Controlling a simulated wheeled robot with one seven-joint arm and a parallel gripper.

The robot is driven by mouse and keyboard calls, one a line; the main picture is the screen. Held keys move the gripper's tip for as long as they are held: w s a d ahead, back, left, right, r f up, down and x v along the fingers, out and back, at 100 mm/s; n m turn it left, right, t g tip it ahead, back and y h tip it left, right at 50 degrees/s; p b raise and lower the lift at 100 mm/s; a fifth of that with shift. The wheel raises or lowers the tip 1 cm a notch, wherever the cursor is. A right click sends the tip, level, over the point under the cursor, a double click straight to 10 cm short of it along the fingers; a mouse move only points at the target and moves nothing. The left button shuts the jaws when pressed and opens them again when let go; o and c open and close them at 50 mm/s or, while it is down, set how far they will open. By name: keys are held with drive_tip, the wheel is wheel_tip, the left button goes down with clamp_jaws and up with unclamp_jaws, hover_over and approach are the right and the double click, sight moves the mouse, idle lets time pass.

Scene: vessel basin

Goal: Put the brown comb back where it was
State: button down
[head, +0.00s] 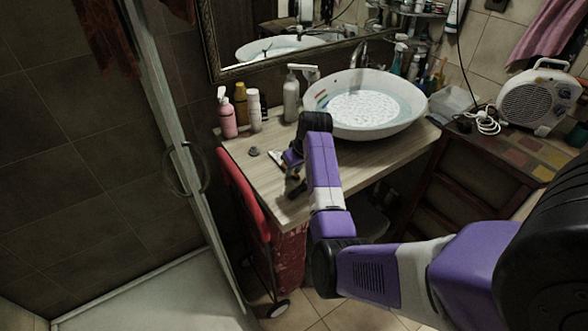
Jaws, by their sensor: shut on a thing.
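My gripper (293,176) is low over the front left part of the wooden counter (250,179), pointing down, with my arm partly in front of it. It is shut on a small dark thing at its tips, which fits the brown comb (297,191). The shape is too small and dark to show teeth. I cannot tell whether it touches the counter. No other comb shows clearly.
A white bowl basin (408,123) with water stands right of my gripper. A pink bottle (227,118), a yellow bottle (241,104) and white bottles (254,111) stand at the back left. A small dark round thing (253,152) lies nearby. A heater (538,101) stands far right.

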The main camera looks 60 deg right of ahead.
drive_tip(key=c, duration=1.3)
unclamp_jaws()
drive_tip(key=shift+f, duration=0.1)
drive_tip(key=v, duration=1.2)
drive_tip(key=shift+b, duration=0.3)
drive_tip(key=shift+w, duration=0.1)
